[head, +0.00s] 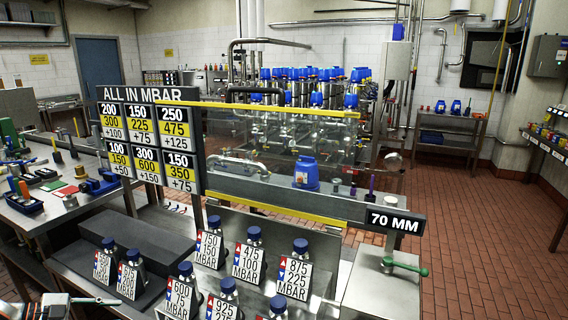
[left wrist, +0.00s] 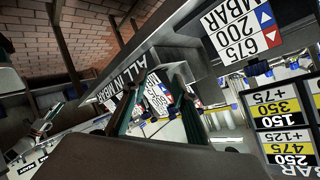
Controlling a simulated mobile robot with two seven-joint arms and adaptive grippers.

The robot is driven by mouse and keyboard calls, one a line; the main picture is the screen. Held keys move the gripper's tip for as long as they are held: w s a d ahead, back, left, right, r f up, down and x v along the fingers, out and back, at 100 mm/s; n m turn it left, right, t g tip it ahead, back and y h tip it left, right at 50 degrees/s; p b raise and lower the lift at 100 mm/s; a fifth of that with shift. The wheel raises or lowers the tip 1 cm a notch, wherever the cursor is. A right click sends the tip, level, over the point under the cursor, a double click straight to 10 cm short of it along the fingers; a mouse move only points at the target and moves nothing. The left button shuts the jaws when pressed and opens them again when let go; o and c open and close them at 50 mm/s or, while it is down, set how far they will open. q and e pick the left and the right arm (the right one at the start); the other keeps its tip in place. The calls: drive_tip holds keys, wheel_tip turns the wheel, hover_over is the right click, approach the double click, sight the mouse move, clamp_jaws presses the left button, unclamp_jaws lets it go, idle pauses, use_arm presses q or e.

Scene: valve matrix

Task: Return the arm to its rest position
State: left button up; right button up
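My left gripper (left wrist: 158,103) shows in the left wrist view as two dark fingers standing apart, with a gap between them. Nothing is seen held in it. My right gripper is in neither view.
A bench (head: 75,208) with tools is at left. The brick floor (head: 470,230) at right is clear.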

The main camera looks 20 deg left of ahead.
use_arm(q)
drive_tip(key=s+d+f+n+t+y, duration=0.1)
drive_tip(key=s+d+f+n, duration=0.15)
drive_tip(key=d+f, duration=0.65)
drive_tip(key=s+d+f+n+y, duration=0.2)
drive_tip(key=s+d+f, duration=0.2)
drive_tip(key=d+f, duration=0.55)
drive_tip(key=d+r+n+g+y, duration=0.1)
drive_tip(key=d+n, duration=0.4)
drive_tip(key=d, duration=2.2)
drive_tip(key=shift+w+r, duration=0.25)
drive_tip(key=shift+r, duration=0.3)
